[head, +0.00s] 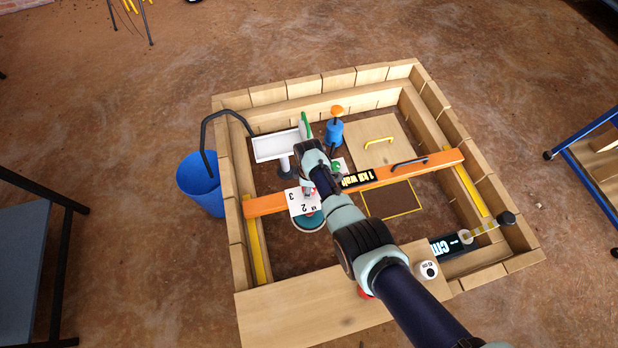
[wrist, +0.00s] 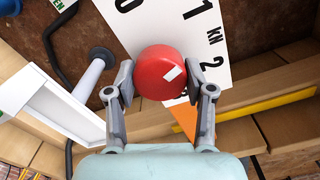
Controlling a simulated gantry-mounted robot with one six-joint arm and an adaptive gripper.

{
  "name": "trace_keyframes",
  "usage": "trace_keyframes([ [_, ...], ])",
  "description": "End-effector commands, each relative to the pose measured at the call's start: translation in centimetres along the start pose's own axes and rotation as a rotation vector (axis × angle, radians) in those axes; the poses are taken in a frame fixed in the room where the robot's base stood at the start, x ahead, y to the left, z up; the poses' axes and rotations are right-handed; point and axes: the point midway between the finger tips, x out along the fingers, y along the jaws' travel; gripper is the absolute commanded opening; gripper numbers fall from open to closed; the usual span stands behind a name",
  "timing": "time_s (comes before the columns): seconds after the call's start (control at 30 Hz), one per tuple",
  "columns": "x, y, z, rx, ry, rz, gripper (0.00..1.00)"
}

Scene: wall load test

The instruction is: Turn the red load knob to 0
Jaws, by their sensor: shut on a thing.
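The red load knob (wrist: 152,66) is round, with a white mark on its right part that slants toward the 2 side of the scale. It sits in front of a white dial plate (wrist: 226,25) printed with 0, 1, 2 and KN. My gripper (wrist: 160,80) has one finger on each side of the knob and is shut on it. In the head view the white plate (head: 296,208) shows a 2 and a 3 on the orange beam (head: 262,206).
A wooden block frame (head: 229,171) surrounds the work area. A blue bucket (head: 201,187) stands outside its left wall. A white tray (head: 276,146), a blue cylinder (head: 334,133) and a black-and-white label (head: 358,180) are near the beam. In the wrist view, a pale post (wrist: 91,75) stands left of my gripper.

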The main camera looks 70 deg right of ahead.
Motion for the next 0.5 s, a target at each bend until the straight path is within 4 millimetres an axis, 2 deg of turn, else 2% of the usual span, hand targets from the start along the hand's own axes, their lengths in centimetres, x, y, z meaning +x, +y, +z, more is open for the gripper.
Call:
trace_keyframes([
  [0.5,-0.02,0.01,-0.01,-0.487,0.0,0.0,0.18],
])
